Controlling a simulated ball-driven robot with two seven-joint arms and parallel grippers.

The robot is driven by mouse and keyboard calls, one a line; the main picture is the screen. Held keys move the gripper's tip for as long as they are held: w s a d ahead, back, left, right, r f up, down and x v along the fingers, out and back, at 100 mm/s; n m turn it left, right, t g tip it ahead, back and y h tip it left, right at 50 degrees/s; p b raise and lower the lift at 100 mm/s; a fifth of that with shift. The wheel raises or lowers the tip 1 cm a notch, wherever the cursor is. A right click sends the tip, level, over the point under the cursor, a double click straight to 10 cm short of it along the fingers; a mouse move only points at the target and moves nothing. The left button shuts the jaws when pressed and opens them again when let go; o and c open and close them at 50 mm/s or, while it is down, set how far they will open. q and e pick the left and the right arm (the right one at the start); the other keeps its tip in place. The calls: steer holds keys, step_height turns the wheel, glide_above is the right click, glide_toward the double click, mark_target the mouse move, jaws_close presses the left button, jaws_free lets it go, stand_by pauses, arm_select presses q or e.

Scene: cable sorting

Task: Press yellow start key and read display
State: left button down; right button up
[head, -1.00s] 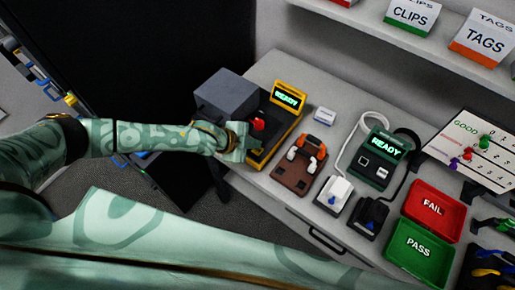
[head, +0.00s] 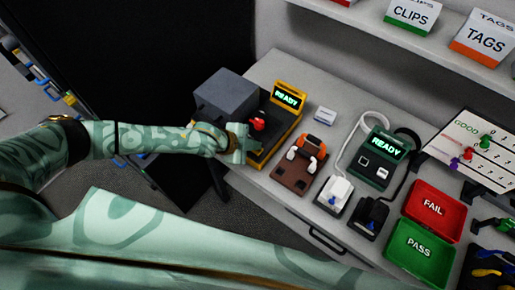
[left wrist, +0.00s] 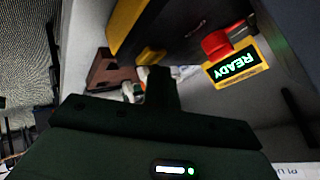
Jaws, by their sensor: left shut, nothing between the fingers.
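The yellow-framed tester (head: 272,137) stands at the left end of the bench. Its display (head: 288,98) reads READY in green; in the left wrist view the display (left wrist: 237,65) also reads READY, upside down. A red knob (head: 258,124) sits on the tester and shows in the left wrist view (left wrist: 216,43). The small yellow key (left wrist: 151,55) is just beyond my left fingertips in the left wrist view. My left gripper (left wrist: 158,72) is shut and empty, close to the key; I cannot tell whether they touch. In the head view my left gripper (head: 243,147) partly hides the tester's front.
A grey box (head: 226,92) stands beside the tester. To the right are a brown fixture (head: 291,176), a green device (head: 376,160) reading READY, white and black connector blocks, and the red FAIL (head: 433,207) and green PASS (head: 420,252) trays. Cables loop behind.

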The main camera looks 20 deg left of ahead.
arm_select(q)
steer(key=shift+f, duration=0.4)
stand_by(0.4)
steer(key=shift+r, duration=0.1)
steer(key=shift+r+p, duration=0.75)
step_height(320, 180, up, 5)
steer(key=p, duration=0.5)
stand_by(0.4)
stand_by(0.5)
